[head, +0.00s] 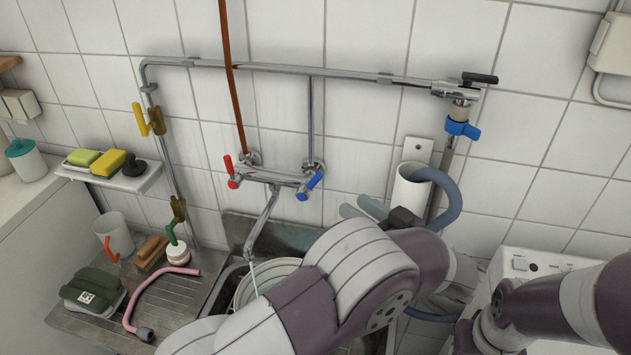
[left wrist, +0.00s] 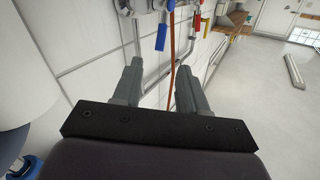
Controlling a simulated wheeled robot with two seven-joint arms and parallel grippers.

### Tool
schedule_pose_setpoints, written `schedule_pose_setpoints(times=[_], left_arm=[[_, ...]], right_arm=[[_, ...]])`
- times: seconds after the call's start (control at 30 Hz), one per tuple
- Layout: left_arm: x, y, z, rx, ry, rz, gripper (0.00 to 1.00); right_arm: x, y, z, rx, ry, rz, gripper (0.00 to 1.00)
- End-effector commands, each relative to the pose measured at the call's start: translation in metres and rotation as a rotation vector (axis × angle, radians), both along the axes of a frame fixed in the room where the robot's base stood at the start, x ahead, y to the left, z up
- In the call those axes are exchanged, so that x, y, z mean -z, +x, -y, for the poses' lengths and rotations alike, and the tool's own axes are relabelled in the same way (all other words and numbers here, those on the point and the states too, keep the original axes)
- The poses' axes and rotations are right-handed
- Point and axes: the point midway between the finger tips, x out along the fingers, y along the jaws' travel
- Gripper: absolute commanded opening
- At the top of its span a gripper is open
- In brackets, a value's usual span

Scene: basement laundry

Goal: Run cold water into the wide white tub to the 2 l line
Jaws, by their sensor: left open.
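The wall mixer tap (head: 275,177) has a red handle (head: 232,172) on its left and a blue handle (head: 310,186) on its right. A thin pale stream (head: 253,280) runs from its spout into the wide white tub (head: 241,293) in the sink. My arm hides most of the tub, and I cannot see the 2 l line or the water level. My left gripper (head: 361,208) is open and empty, to the right of the blue handle and apart from it. In the left wrist view the open fingers (left wrist: 158,78) point towards the blue handle (left wrist: 162,37). My right gripper is not in view.
A white standpipe (head: 410,187) with a grey hose (head: 447,197) stands close to the right of my left gripper. A blue-handled valve (head: 462,129) is above it. A pink hose (head: 150,290) and a green cloth bundle (head: 93,290) lie on the drainboard.

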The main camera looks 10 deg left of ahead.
Motion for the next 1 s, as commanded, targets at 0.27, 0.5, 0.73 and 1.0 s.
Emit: schedule_pose_setpoints(times=[0.27, 0.5, 0.73, 1.0], left_arm=[[-0.003, 0.037, -0.056, -0.006, 0.001, 0.001, 0.42], [-0.002, 0.064, -0.092, -0.002, 0.001, 0.003, 0.42], [-0.001, 0.069, -0.100, 0.001, 0.000, 0.003, 0.42], [-0.001, 0.069, -0.100, 0.000, 0.000, 0.003, 0.00]], right_arm=[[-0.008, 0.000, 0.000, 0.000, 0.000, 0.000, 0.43], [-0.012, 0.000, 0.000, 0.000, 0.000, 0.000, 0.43], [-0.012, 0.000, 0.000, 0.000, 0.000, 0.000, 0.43], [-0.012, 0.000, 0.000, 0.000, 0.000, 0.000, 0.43]])
